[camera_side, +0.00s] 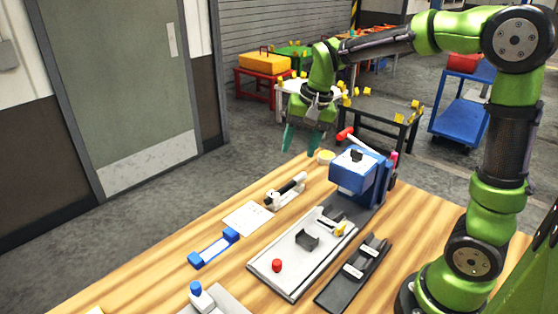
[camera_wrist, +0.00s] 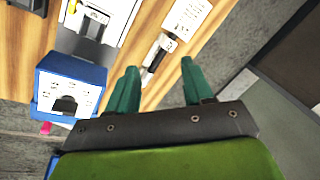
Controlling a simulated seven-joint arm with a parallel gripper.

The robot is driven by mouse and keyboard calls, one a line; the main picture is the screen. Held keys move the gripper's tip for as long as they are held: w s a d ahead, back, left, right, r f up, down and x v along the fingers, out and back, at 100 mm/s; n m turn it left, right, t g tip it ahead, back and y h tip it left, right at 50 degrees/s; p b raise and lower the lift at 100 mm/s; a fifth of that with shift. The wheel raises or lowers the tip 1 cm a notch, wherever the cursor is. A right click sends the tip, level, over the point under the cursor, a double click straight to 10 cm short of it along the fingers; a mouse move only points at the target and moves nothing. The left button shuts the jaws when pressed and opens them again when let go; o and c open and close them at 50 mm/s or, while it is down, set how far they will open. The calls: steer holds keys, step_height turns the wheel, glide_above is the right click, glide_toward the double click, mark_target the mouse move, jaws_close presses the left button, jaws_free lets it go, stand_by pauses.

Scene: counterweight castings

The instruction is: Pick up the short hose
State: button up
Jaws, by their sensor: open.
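My gripper (camera_side: 300,145) is open with teal fingers pointing down, above the far edge of the table. In the wrist view my gripper (camera_wrist: 158,72) shows nothing held between its fingers. I cannot make out a short hose for certain. A dark cylindrical piece with pale ends (camera_side: 287,190) lies on the table below and left of the gripper in the side view. It also shows in the wrist view (camera_wrist: 154,59), just beyond the fingertips, apart from them. Whether it is the hose, I cannot tell.
A blue box-shaped machine (camera_side: 353,171) stands right of the gripper, with a red-headed hammer (camera_side: 346,134) behind it. A pale fixture plate (camera_side: 290,268) with a red knob, a dark labelled tray (camera_side: 350,284), a white sheet (camera_side: 247,217) and a blue-ended piece (camera_side: 214,248) lie nearer. Bare wood shows between them.

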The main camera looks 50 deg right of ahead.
steer(key=w+d+f+m+g+h, duration=0.1)
steer(key=w+d+f+m, duration=0.1)
steer(key=w+m, duration=0.15)
steer(key=w+d+f+m+g, duration=0.1)
steer(key=w+d+f+m, duration=0.1)
steer(key=w+d, duration=0.15)
steer(key=m, duration=0.3)
glide_above(285, 186)
steer(key=shift+g, duration=0.3)
steer(key=f, duration=0.9)
steer(key=shift+w+f, duration=0.3)
steer(key=shift+s+f, duration=0.15)
steer(key=shift+f, duration=1.15)
steer(key=shift+s+f, duration=0.15)
steer(key=shift+f, duration=1.15)
jaws_close()
steer(key=shift+r, duration=0.1)
